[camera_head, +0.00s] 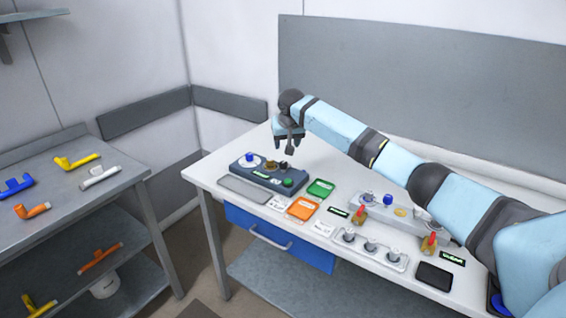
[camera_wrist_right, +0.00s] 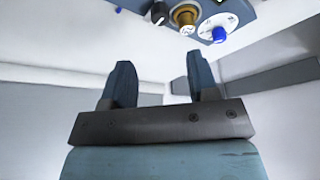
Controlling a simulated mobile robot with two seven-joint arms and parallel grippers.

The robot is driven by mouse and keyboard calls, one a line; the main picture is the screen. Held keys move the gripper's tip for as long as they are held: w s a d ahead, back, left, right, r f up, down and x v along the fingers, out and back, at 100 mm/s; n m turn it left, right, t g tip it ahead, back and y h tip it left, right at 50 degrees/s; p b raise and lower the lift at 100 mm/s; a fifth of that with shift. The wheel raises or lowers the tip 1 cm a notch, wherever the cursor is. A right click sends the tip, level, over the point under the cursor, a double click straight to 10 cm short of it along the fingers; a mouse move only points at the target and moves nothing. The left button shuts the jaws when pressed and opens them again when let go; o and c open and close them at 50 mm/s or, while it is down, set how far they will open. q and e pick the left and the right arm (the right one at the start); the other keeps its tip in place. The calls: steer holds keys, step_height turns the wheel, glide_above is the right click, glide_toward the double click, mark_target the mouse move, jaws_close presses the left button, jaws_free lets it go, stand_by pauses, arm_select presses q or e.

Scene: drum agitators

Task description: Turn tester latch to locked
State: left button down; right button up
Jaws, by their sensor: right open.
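The tester (camera_head: 264,181) is a dark grey box at the left end of the white table. Its top carries a white dial with a blue knob (camera_head: 250,157), a brass-brown knob (camera_head: 271,166) and a green button (camera_head: 288,182). I cannot tell for sure which part is the latch or how it is set. My right gripper (camera_head: 286,146) is open and empty, above the tester and apart from it. In the right wrist view its fingers (camera_wrist_right: 160,72) are spread, with the brass knob (camera_wrist_right: 185,16) and blue knob (camera_wrist_right: 219,35) beyond them at the top. My left gripper is not in view.
Green (camera_head: 321,188) and orange (camera_head: 301,208) trays lie right of the tester. A plate with several knobs (camera_head: 369,248), red-handled valves (camera_head: 429,243) and a black pad (camera_head: 434,276) stand farther right, below my arm. A grey bench (camera_head: 80,208) holds coloured pipe pieces at left.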

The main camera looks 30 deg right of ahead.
mark_target(284, 163)
steer(key=x, duration=1.1)
steer(key=shift+w, duration=0.15)
steer(key=c, duration=0.9)
